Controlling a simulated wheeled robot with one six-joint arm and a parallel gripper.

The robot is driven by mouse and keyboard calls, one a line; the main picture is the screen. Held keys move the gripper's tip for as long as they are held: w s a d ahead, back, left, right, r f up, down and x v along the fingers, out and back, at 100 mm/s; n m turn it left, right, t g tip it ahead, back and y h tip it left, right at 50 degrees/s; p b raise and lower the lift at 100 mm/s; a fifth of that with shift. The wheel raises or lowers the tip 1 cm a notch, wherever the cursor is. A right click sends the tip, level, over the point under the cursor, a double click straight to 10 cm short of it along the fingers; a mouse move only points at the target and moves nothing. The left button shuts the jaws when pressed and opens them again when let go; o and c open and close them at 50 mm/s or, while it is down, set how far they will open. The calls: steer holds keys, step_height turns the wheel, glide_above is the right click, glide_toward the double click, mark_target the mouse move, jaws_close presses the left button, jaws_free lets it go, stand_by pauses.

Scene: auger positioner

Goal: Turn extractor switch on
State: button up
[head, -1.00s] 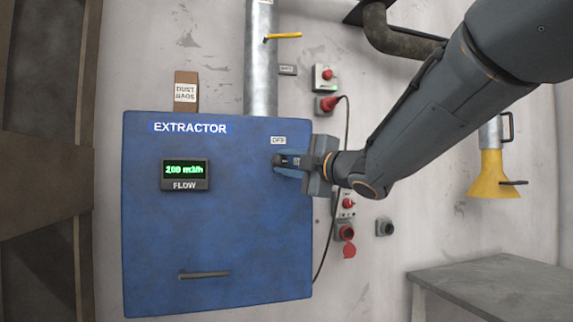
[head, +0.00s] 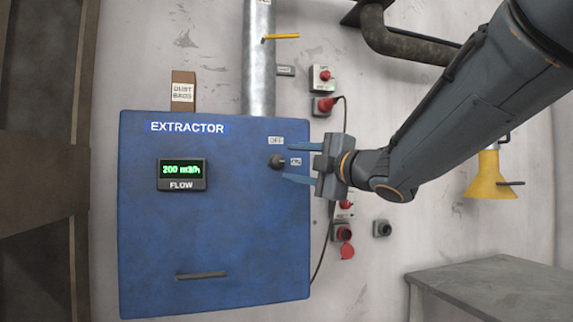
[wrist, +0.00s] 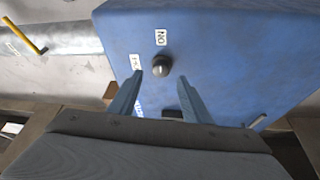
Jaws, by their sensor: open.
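The extractor switch is a dark round knob (head: 277,161) on the upper right of the blue extractor cabinet (head: 215,240). An OFF label (head: 276,140) is above it and an ON label (head: 296,161) is to its right. I cannot clearly tell which label the knob points at. My gripper (head: 288,163) is open and empty, just right of the knob, with one finger above and one below its level. In the wrist view, the knob (wrist: 161,66) shows just beyond the gap between my fingertips (wrist: 159,77), apart from both fingers.
The flow display (head: 182,169) is lit green and reads 200 m3/h. A cabinet handle (head: 202,275) is low on the front. Red-button boxes (head: 322,78) and a hanging cable are on the wall at right. A grey table (head: 490,280) stands lower right.

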steer(key=shift+v, duration=1.45)
steer(key=w+d+f+m+h+p, duration=0.1)
steer(key=w+d+f+m+h, duration=0.2)
steer(key=d+f+m+h, duration=0.65)
steer(key=s+d+f+m+g+h+p, duration=0.1)
steer(key=s+d+f+m+g, duration=0.15)
steer(key=f, duration=0.55)
steer(key=s+d+f+m+g+h+p, duration=0.1)
steer(key=s+d+f+m+g, duration=0.15)
steer(key=f, duration=0.65)
steer(key=s+f+m+g+p, duration=0.1)
steer(key=s+f+m+g, duration=0.4)
steer(key=s+f, duration=0.3)
steer(key=s+f+m+g, duration=0.4)
steer(key=s+f, duration=0.5)
steer(key=s, duration=0.8)
steer(key=shift+f+m+g+p, duration=0.3)
steer(key=shift+m+g+p, duration=0.1)
steer(key=shift+g, duration=0.2)
